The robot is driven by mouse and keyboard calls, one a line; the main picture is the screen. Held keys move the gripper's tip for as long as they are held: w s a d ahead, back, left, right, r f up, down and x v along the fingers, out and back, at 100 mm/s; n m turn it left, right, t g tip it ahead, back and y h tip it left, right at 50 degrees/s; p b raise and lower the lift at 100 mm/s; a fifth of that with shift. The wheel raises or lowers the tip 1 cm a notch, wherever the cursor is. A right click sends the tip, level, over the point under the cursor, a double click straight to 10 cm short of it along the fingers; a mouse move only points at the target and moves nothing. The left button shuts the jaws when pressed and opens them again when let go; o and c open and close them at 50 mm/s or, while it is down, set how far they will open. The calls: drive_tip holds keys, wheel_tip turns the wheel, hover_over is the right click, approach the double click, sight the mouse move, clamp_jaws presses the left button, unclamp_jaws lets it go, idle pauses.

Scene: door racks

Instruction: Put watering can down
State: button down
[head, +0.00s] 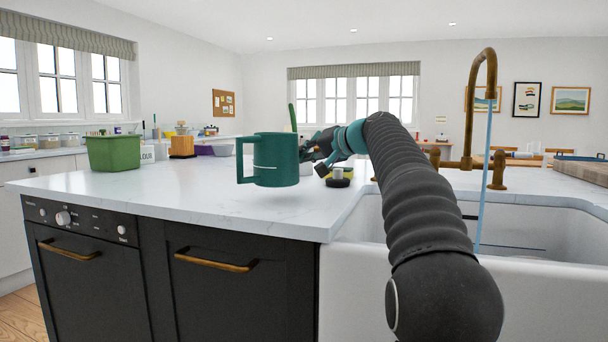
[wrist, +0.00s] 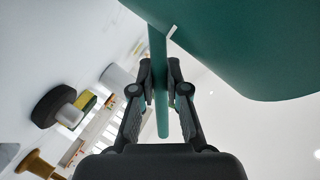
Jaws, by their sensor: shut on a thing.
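The watering can (head: 277,160) is dark teal with a loop on its left side, and it is upright over the white counter (head: 180,205) in the head view. Its underside appears to be slightly above the counter, but I cannot tell the gap exactly. My gripper (head: 314,146) is at the can's right side. In the wrist view my gripper (wrist: 160,82) is shut on a thin green bar of the can, and the can's body (wrist: 245,45) fills the upper right. The fingertips are partly hidden in the head view.
A white sink (head: 350,275) with a brass tap (head: 470,120) and running water lies to the right. A black round scrubber (head: 337,181) and a yellow-green sponge (head: 322,169) sit behind the can. A green tub (head: 114,153) stands at left. The counter's front left is clear.

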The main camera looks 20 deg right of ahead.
drive_tip(key=shift+f+b, duration=0.7)
drive_tip(key=shift+f, duration=1.25)
drive_tip(key=shift+f, duration=0.15)
drive_tip(key=c, duration=1.2)
unclamp_jaws()
drive_tip(key=shift+r, duration=0.2)
drive_tip(key=v, duration=1.2)
drive_tip(key=shift+f+b, duration=0.15)
drive_tip(key=shift+b, duration=0.2)
drive_tip(key=shift+s+a, duration=0.1)
